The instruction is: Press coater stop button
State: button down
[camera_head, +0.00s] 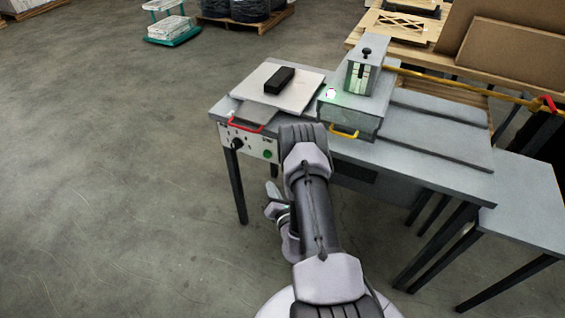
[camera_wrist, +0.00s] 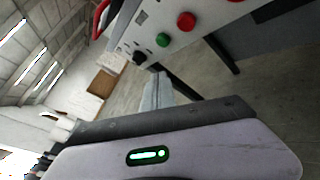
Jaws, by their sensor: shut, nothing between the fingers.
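The coater is a grey bench machine with a white control panel (camera_head: 250,143) on its front. In the wrist view the panel (camera_wrist: 150,20) carries a red button (camera_wrist: 186,20), a green button (camera_wrist: 162,40) and a black knob (camera_wrist: 139,57). In the head view the green button (camera_head: 267,154) and the knob (camera_head: 237,143) show, but the red button does not; my arm covers the area to the right of the green one. My gripper (camera_wrist: 157,82) is shut and empty, apart from the panel. In the head view my gripper (camera_head: 272,190) is low in front of the bench, partly hidden by my arm.
On the bench lie a pale plate (camera_head: 300,97) with a black block (camera_head: 279,80) and a grey coating head (camera_head: 350,105) with a yellow handle. A red handle (camera_head: 246,127) juts out above the panel. Open floor (camera_head: 110,180) lies to the left.

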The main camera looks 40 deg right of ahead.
jog(key=w+d+b, duration=0.1)
jog(key=w+d, duration=0.2)
jog(key=d, duration=0.5)
jog(key=shift+w+b, duration=0.25)
jog(key=shift+b, duration=0.05)
dwell(1.7)
jog(key=shift+w+d, duration=0.15)
jog(key=shift+d, duration=0.3)
jog(key=shift+w+d+b, duration=0.2)
jog(key=shift+d+b, duration=0.15)
jog(key=shift+d, duration=0.1)
dwell(0.6)
jog(key=shift+s+a, duration=0.35)
jog(key=shift+a, duration=0.55)
jog(key=a, duration=0.1)
jog(key=s+a, duration=0.1)
jog(key=a, duration=0.1)
jog(key=s+a+p, duration=0.1)
jog(key=shift+a, duration=0.3)
